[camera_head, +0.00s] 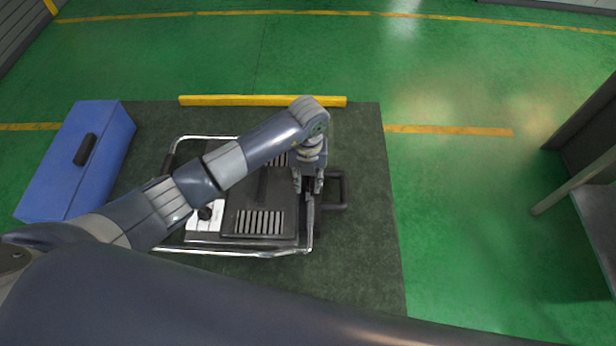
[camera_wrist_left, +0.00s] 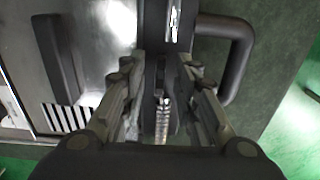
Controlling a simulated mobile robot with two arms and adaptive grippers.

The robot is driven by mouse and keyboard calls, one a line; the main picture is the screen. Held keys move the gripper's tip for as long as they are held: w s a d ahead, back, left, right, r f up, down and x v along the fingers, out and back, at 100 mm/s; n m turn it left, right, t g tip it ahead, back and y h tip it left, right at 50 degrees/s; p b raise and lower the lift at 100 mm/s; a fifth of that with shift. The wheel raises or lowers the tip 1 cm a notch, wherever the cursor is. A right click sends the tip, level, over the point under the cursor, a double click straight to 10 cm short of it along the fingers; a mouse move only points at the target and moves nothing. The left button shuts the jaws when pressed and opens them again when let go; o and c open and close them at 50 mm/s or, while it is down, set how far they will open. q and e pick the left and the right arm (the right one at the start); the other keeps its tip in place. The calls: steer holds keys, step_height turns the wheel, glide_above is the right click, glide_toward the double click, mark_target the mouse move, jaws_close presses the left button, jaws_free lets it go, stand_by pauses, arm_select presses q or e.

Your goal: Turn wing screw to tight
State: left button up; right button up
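The heating element unit (camera_head: 262,224) is a dark box with slotted vents, in a metal tube frame on the dark mat. My left gripper (camera_head: 308,188) points down over its right end, beside the black handle (camera_head: 343,190). In the left wrist view the two fingers of my left gripper (camera_wrist_left: 158,72) are apart, one on each side of a dark bar. A shiny ridged part (camera_wrist_left: 163,118), perhaps the wing screw's thread, shows between them. I cannot make out the wings, and no contact with the fingers is visible. My right gripper is not in view.
A blue toolbox (camera_head: 108,145) stands left of the unit. A yellow bar (camera_head: 220,100) lies along the mat's far edge. The mat (camera_head: 370,240) is bare right of the handle. A dark rack (camera_head: 597,200) stands at the far right, with open green floor before it.

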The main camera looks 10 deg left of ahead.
arm_select(q)
jaws_close()
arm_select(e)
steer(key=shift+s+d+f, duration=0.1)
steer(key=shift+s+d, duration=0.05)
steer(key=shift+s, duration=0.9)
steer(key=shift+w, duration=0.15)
arm_select(q)
steer(key=shift+m+b, duration=0.3)
steer(key=shift+b, duration=0.05)
steer(key=shift+f+m+b, duration=0.15)
steer(key=shift+m+b, duration=0.8)
steer(key=shift+m, duration=0.05)
steer(key=m+b, duration=1.3)
steer(key=b, duration=0.2)
steer(key=shift+w, duration=0.1)
steer(key=shift+r+m+b, duration=0.2)
steer(key=shift+m+b, duration=1)
steer(key=shift+b, duration=0.15)
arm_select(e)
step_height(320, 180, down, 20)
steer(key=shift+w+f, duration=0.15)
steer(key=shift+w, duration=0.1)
arm_select(q)
steer(key=shift+r, duration=0.1)
